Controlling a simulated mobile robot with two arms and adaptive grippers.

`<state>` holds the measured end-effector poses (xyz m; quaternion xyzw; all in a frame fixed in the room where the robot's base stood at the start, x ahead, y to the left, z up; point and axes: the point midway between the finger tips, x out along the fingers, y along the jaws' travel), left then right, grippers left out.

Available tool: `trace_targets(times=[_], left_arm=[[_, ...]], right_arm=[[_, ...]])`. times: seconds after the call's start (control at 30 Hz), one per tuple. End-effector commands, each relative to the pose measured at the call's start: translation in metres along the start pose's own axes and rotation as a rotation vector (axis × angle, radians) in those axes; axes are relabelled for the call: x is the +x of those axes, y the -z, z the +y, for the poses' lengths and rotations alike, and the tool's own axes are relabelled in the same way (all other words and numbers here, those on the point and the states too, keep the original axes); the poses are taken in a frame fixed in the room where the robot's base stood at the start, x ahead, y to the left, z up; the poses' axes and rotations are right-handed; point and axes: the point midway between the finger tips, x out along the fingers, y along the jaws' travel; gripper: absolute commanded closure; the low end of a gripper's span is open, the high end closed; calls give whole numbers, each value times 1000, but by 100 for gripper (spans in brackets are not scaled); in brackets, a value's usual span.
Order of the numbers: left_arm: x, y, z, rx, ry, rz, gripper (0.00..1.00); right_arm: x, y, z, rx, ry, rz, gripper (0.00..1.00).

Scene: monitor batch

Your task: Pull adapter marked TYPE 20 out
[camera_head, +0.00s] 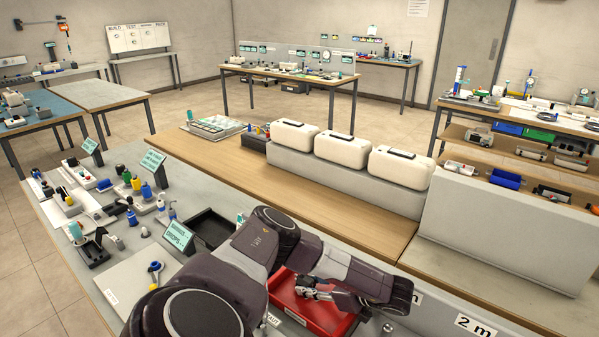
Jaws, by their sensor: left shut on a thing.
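My left gripper (308,291) is over the red tray (283,295) at the bottom centre, pointing left. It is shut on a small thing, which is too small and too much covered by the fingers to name. My own left arm hides part of the tray and of the bench around it. I cannot make out any TYPE 20 marking, so I cannot tell which thing is that adapter. My right gripper is not in view.
Several small fixtures and parts stand on the grey bench at left, with a small dark sign (178,236) near a black tray (210,227). A light board (137,283) lies at front left.

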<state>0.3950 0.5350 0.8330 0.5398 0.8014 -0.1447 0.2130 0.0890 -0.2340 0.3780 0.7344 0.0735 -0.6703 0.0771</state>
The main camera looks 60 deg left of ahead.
Motion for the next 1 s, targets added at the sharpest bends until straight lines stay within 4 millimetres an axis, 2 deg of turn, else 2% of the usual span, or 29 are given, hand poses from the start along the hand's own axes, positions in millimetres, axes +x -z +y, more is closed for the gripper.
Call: trace_targets(times=[0.27, 0.3, 0.47, 0.77, 0.87, 1.0], left_arm=[[0, -1, 0, 0, 0, 0, 99], [0, -1, 0, 0, 0, 0, 67], [0, -1, 0, 0, 0, 0, 50], [0, 0, 0, 0, 0, -1, 50], [-4, 7, 1, -2, -1, -2, 50], [-14, 25, 2, -2, -3, -2, 50]], right_arm=[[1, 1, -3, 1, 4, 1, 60], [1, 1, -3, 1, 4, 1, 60], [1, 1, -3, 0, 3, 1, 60], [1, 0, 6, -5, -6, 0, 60], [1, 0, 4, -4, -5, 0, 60], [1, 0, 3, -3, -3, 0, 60]])
